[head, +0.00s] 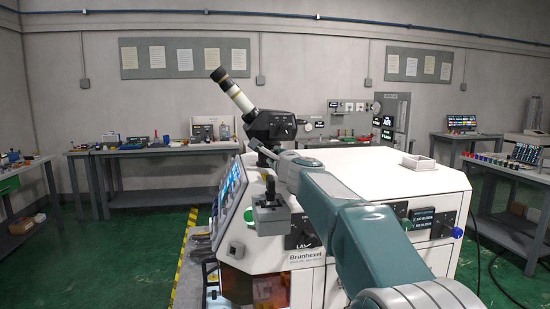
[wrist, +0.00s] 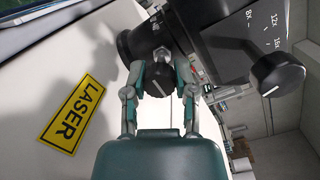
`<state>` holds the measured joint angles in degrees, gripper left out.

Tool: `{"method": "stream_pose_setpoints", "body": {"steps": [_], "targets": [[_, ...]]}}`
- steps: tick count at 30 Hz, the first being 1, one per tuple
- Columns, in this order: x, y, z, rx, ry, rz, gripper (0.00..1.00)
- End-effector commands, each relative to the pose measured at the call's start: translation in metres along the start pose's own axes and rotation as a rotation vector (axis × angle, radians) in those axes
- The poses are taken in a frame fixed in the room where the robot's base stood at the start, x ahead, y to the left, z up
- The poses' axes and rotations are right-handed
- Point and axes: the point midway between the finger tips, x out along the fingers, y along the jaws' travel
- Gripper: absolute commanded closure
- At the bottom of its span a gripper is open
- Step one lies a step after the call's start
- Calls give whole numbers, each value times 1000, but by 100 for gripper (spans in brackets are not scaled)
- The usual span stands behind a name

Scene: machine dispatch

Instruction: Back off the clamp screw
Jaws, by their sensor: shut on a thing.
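In the wrist view, my gripper (wrist: 160,76) has its two fingers on either side of a small dark knob with a pale line, the clamp screw (wrist: 155,84). The fingers are shut on it. The screw sits low on the black microscope head (wrist: 225,35), beside a dark round collar. In the head view the microscope head (head: 272,125), with its cream and black eyepiece tube (head: 232,91), stands over the white machine. My arm reaches to just below the head there; the fingertips and the screw are too small to tell in that view.
A larger black zoom knob (wrist: 277,76) with magnification marks is close to the right of my gripper. A yellow LASER label (wrist: 73,113) is on the white machine housing (head: 400,168). A grey joystick box (head: 270,215) stands on the machine's front edge. Workbenches line the walls.

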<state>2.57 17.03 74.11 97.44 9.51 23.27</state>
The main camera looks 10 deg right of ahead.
Motion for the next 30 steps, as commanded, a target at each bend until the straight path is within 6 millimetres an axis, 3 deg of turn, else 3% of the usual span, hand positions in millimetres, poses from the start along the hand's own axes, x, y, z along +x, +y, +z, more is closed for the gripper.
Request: {"method": "stream_pose_setpoints", "body": {"steps": [11,30], "targets": [[1,4,-1,-140,10,21,100],[2,6,-2,-720,44,85,100]]}}
